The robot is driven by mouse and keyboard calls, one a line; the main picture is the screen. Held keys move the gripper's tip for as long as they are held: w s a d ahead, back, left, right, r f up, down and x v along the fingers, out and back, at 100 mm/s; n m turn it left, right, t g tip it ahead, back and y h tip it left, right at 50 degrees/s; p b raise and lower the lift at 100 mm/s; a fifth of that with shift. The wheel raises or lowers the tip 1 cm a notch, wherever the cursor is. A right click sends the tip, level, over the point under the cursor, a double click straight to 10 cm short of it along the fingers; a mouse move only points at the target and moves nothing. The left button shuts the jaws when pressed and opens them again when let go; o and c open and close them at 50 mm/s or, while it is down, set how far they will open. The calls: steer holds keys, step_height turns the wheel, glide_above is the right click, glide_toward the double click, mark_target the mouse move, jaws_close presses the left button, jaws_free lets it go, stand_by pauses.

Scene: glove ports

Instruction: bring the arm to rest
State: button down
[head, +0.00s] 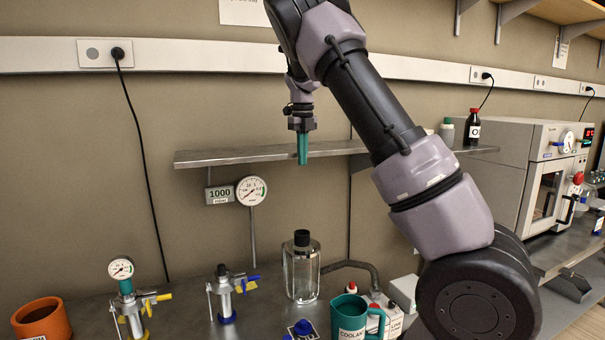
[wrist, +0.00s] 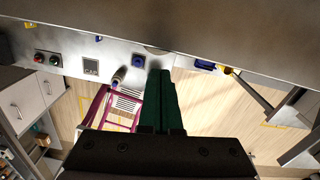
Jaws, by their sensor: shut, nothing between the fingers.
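My gripper (head: 302,150) has green fingers and points down in the head view, in front of the metal wall shelf. Its fingers are together with nothing between them. It hangs in free air, well above the clear glass bottle with the black neck (head: 302,268). My arm rises from the lower right and bends over at the top of the picture. In the wrist view the shut green fingers (wrist: 163,100) show in the middle, with a floor and a bench edge beyond them.
A metal shelf (head: 235,155) runs along the wall behind my gripper. On the bench stand an orange pot (head: 42,320), two valve fittings (head: 134,305) (head: 223,296) and a teal coolant mug (head: 350,318). A white oven (head: 510,165) stands at the right. A maroon frame (wrist: 97,110) shows in the wrist view.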

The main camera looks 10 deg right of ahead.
steer(key=s+d+r+n+t+y, duration=0.1)
steer(key=s+d+r+n+y, duration=0.1)
steer(key=s+d+r+n, duration=0.35)
steer(key=s+d+r+n+t+y, duration=0.15)
steer(key=s+r+n, duration=0.25)
steer(key=s+n, duration=0.4)
steer(key=s+a+n+t+h, duration=0.1)
steer(key=s+n+t, duration=0.3)
steer(key=s+n, duration=1)
steer(key=s, duration=0.6)
steer(key=shift+s+f+n+t, duration=0.25)
steer(key=shift+s+n+t, duration=0.05)
steer(key=shift+n+t, duration=0.05)
